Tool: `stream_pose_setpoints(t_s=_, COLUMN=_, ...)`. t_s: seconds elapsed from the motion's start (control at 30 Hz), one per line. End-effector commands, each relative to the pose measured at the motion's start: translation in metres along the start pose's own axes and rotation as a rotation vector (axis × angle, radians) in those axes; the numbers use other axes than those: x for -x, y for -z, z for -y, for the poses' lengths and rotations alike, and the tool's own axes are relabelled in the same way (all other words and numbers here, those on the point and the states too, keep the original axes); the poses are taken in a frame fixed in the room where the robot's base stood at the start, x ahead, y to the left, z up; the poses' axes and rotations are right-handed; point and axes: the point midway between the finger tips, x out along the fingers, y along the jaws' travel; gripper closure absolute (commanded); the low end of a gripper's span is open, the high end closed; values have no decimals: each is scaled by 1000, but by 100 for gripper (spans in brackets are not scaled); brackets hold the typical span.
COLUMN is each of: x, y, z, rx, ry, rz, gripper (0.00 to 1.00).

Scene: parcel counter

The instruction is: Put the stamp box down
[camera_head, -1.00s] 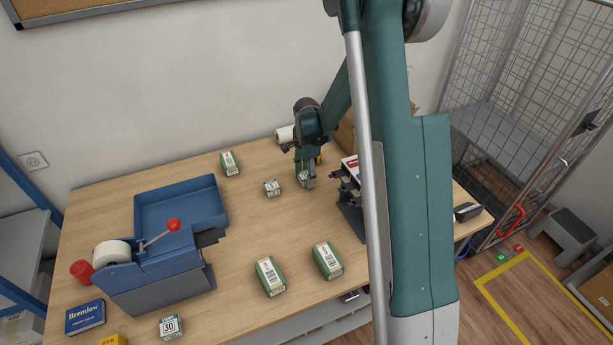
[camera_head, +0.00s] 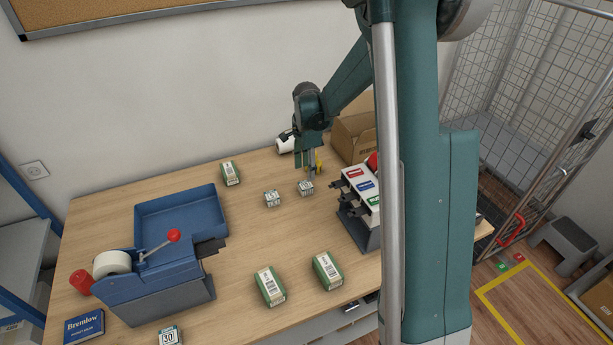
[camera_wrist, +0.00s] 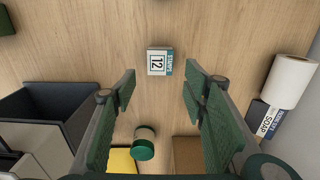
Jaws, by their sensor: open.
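A small white and teal stamp box (camera_head: 306,187) stands on the wooden table, left of the rack with coloured labels. In the wrist view a small box marked 12 (camera_wrist: 158,62) lies flat on the wood, just beyond the fingertips; it looks like the same box. My gripper (camera_head: 312,168) is above and behind the box, apart from it. In the wrist view my gripper (camera_wrist: 160,88) has its green-padded fingers spread with nothing between them.
Another small box (camera_head: 272,198) stands close to the left. Green-and-white cartons (camera_head: 269,286) lie nearer the front. The label rack (camera_head: 358,210) is to the right, with a cardboard box (camera_head: 352,137) behind. A green-lidded jar (camera_wrist: 144,146) and a white roll (camera_wrist: 288,80) are near my gripper.

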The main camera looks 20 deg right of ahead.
Motion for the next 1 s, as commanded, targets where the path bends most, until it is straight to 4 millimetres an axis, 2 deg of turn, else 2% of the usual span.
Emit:
stream_pose_setpoints(t_s=0.1, x=15, y=0, z=0, rx=0, ry=0, rz=0, gripper=56)
stream_pose_setpoints(t_s=0.33, x=30, y=0, z=0, rx=0, ry=0, rz=0, gripper=56)
stream_pose_setpoints(t_s=1.0, x=32, y=0, z=0, rx=0, ry=0, rz=0, gripper=56)
